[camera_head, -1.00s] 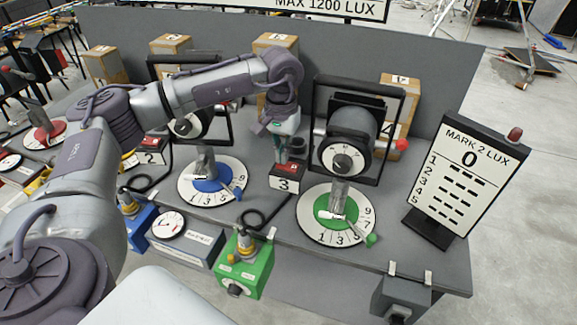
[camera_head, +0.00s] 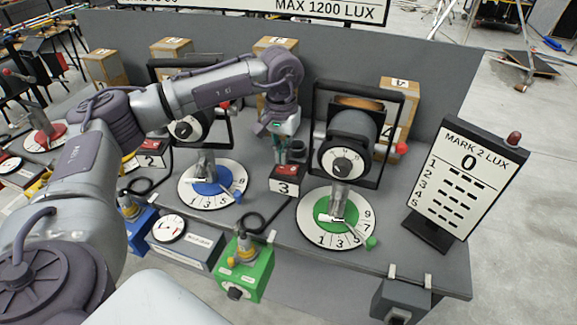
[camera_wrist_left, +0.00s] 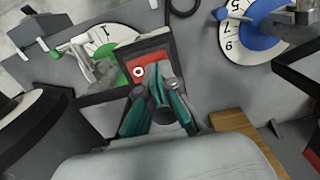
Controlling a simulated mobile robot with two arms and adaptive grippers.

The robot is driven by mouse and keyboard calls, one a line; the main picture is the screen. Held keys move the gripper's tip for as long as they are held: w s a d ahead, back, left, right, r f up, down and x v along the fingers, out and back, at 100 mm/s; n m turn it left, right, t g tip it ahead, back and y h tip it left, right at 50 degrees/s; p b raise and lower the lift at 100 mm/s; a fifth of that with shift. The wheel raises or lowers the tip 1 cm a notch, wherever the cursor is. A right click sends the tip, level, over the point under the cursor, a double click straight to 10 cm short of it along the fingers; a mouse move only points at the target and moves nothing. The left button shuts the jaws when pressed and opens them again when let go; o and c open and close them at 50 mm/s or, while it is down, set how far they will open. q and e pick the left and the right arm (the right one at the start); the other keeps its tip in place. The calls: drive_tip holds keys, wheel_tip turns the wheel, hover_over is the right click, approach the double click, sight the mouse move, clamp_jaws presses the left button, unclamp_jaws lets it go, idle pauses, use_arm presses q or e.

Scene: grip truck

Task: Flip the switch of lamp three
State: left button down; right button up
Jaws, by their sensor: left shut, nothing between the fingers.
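The switch box marked 3 (camera_head: 285,186) stands on the bench, with a red rocker (camera_head: 290,170) on top. The wrist view shows this red rocker (camera_wrist_left: 148,63) with a white ring mark near its left end. My left gripper (camera_head: 281,158) is shut and empty, pointing down at the rocker. In the wrist view its fingertips (camera_wrist_left: 158,72) overlap the rocker; exact contact is hard to tell. A lamp (camera_head: 352,135) in a black frame stands right of the box, with an orange patch at its upper back. My right gripper is out of view.
A green dial (camera_head: 315,232) lies in front of the lamp and a blue dial (camera_head: 193,195) to the left. The lux board (camera_head: 467,185) at the right reads 0. A cable loops in front of the switch box.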

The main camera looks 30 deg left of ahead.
sight(282, 167)
use_arm(q)
drive_tip(key=shift+r+p, duration=1.35)
drive_tip(key=shift+r, duration=1.35)
drive_tip(key=shift+f, duration=0.1)
